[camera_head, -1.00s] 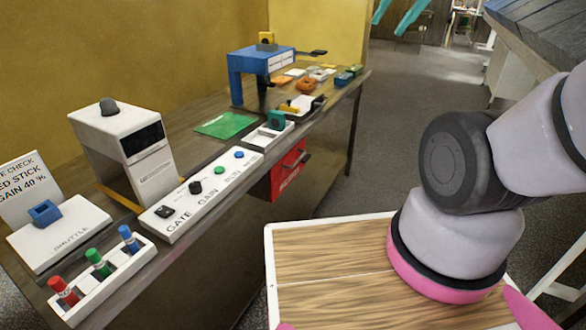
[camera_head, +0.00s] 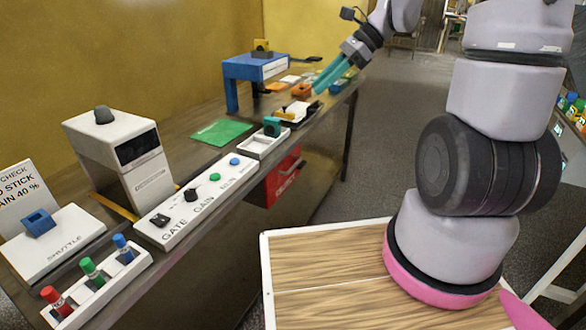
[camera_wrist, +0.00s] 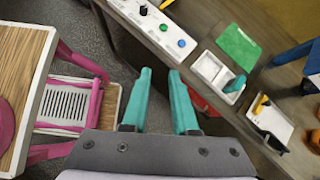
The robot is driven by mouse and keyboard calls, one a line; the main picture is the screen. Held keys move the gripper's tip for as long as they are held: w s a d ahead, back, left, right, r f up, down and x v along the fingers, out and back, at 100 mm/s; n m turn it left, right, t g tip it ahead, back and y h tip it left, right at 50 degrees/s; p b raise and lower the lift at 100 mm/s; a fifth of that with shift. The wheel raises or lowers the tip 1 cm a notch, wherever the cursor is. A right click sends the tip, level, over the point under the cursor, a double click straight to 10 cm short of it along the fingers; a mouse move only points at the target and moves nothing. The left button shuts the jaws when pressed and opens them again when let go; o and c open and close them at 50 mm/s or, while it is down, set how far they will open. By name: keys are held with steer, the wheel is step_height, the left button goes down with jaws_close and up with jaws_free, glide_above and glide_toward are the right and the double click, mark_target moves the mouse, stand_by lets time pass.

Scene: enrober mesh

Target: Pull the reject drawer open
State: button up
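The red reject drawer (camera_head: 283,178) hangs under the front edge of the bench, below the white tray, and looks closed. In the wrist view, a small part of its red body (camera_wrist: 199,101) shows just right of the right finger. My gripper (camera_head: 319,88) has teal fingers and appears in front of the bench's far end, pointing down and left, above drawer height. In the wrist view, my gripper (camera_wrist: 160,73) is open, with a clear gap between the fingers and nothing in it. The drawer's handle is too small to make out.
The bench (camera_head: 190,140) holds a white control panel (camera_head: 197,205), a white tray (camera_head: 264,144), a green sheet (camera_head: 222,132) and a blue stand (camera_head: 255,68). A wood-topped surface (camera_head: 325,270) lies in the foreground. Grey floor is clear right of the bench.

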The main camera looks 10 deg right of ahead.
steer(key=w+f+m+t+y, duration=0.25)
steer(key=w+f+m, duration=0.25)
steer(key=f+m, duration=0.3)
steer(key=w+f+m+t+y, duration=0.1)
steer(key=w+f+m+y, duration=0.2)
steer(key=w+f+m, duration=0.45)
steer(key=m+t+h, duration=0.2)
steer(key=m+t, duration=0.3)
steer(key=m, duration=0.6)
glide_toward(294, 167)
steer(key=shift+n, duration=0.25)
steer(key=x, duration=1)
steer(key=shift+w+a+f, duration=0.15)
steer(key=shift+w, duration=0.05)
steer(key=shift+c, duration=0.4)
jaws_close()
